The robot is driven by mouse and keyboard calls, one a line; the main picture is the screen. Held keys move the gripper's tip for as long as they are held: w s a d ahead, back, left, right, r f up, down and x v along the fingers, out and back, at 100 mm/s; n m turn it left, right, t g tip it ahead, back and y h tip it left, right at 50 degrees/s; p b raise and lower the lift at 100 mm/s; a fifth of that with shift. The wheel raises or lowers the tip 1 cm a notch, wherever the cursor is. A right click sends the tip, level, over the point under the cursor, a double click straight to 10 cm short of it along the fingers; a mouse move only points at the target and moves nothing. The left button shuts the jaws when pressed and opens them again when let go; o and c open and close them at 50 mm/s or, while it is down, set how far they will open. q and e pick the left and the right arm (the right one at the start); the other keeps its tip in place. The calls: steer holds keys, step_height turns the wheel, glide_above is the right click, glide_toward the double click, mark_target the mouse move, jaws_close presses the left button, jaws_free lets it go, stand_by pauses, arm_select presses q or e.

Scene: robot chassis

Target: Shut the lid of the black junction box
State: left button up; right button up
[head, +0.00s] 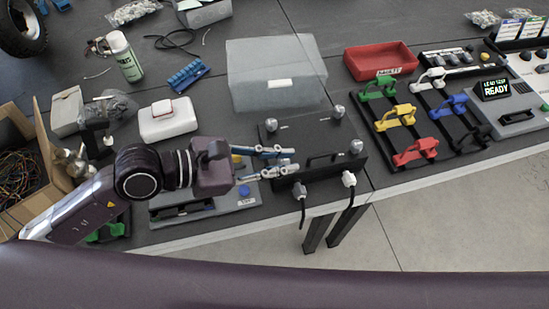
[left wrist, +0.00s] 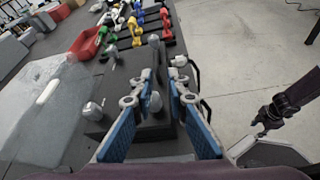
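My right gripper (left wrist: 266,119) shows small at the right of that view, over the floor.
A translucent panel or case (head: 277,60) with a white tab stands right behind the box. Two cables (head: 349,180) plug into the box's front. A red tray (head: 380,62) and coloured clamps (head: 400,115) lie to the right. A white case (head: 168,119) is at the left.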

arm_select(q)
steer(key=shift+v, duration=0.9)
